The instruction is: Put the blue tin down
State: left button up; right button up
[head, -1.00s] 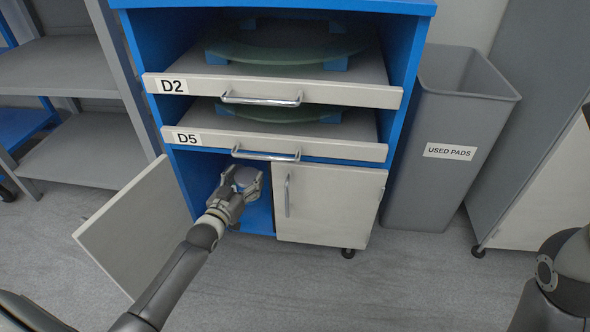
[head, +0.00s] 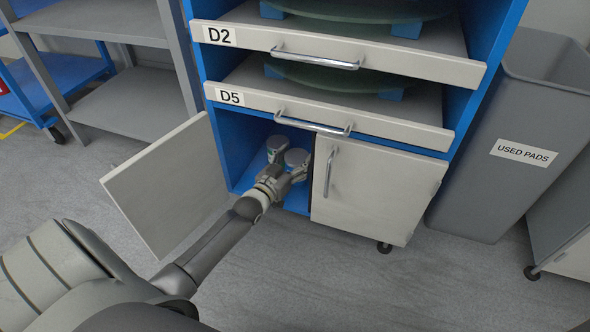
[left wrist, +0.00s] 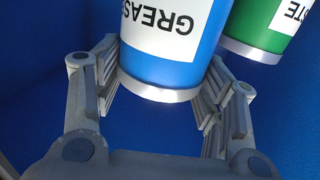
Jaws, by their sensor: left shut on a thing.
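The blue tin (left wrist: 180,50) has a white label reading "GREASE", upside down in the left wrist view, and a silver rim. My left gripper (head: 285,172) is shut on it inside the open lower cupboard; its fingers (left wrist: 160,90) lie on both sides of the tin. In the head view the tin's grey lid (head: 297,157) shows between the fingers. I cannot tell whether its base touches the cupboard floor. A green tin (left wrist: 268,28) with a white label stands close beside it, and its lid (head: 277,142) shows behind and to the left. My right gripper is out of view.
The open cupboard door (head: 165,185) stands left of my arm, and the closed door (head: 375,190) is on the right. Drawers D5 (head: 380,118) and D2 (head: 400,58) jut out above. A grey "USED PADS" bin (head: 510,125) stands right, grey shelves (head: 130,105) left.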

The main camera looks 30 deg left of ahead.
pick_arm(q)
notch_tip(320, 180, down, 3)
jog(key=shift+r+b, duration=0.15)
jog(key=shift+b, duration=0.6)
jog(key=shift+r, duration=0.1)
jog(key=o, duration=1.3)
jog(key=shift+f, duration=0.25)
jog(key=shift+r, duration=0.1)
